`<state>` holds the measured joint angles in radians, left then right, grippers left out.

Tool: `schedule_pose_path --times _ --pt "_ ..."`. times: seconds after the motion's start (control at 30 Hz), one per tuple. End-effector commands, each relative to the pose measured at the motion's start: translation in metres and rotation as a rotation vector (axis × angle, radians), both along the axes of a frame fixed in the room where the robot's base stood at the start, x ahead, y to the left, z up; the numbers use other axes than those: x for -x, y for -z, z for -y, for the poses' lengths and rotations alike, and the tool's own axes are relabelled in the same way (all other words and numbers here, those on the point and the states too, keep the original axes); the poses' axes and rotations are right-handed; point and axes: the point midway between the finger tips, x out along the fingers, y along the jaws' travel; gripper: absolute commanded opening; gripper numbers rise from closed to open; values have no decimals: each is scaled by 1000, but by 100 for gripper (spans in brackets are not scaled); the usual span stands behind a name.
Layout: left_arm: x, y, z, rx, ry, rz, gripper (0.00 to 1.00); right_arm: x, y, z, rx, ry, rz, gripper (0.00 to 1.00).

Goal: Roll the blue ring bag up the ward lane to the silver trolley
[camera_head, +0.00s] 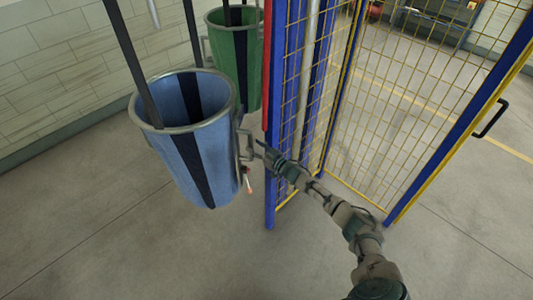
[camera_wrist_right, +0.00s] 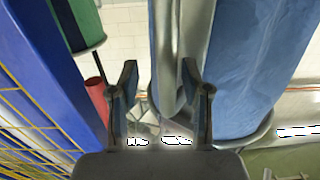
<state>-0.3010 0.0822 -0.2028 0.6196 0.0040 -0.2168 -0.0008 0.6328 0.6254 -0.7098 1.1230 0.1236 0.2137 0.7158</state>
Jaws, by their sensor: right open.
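The blue ring bag (camera_head: 190,130) hangs on dark straps at the left of the head view, with a grey metal ring around its mouth. A grey handle bracket (camera_head: 243,146) is on its right side. My right gripper (camera_head: 259,148) is open beside this bracket. In the right wrist view the two fingers (camera_wrist_right: 158,85) stand apart, with a grey bar of the bag (camera_wrist_right: 235,70) just ahead between them; contact cannot be told. A trolley-like object (camera_head: 437,20) is partly visible behind the mesh at the top right; I cannot tell if it is the silver trolley. My left gripper is out of view.
A green bag (camera_head: 236,55) hangs behind the blue one. A blue-framed yellow mesh fence (camera_head: 300,90) stands close to the right of my gripper, with a mesh gate panel (camera_head: 400,110) and black handle (camera_head: 490,119) farther right. The front floor (camera_head: 130,245) is clear.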

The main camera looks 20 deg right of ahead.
Motion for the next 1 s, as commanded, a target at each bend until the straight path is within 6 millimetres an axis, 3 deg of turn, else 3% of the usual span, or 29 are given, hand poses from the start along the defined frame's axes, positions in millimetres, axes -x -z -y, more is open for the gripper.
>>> schedule_pose_path --times 0.2,0.4,1.0 --pt "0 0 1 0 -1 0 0 48 3 22 -2 0 -4 48" --pt "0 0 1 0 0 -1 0 75 3 35 -6 0 -2 48" --pt "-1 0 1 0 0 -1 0 83 2 38 -4 0 -1 48"
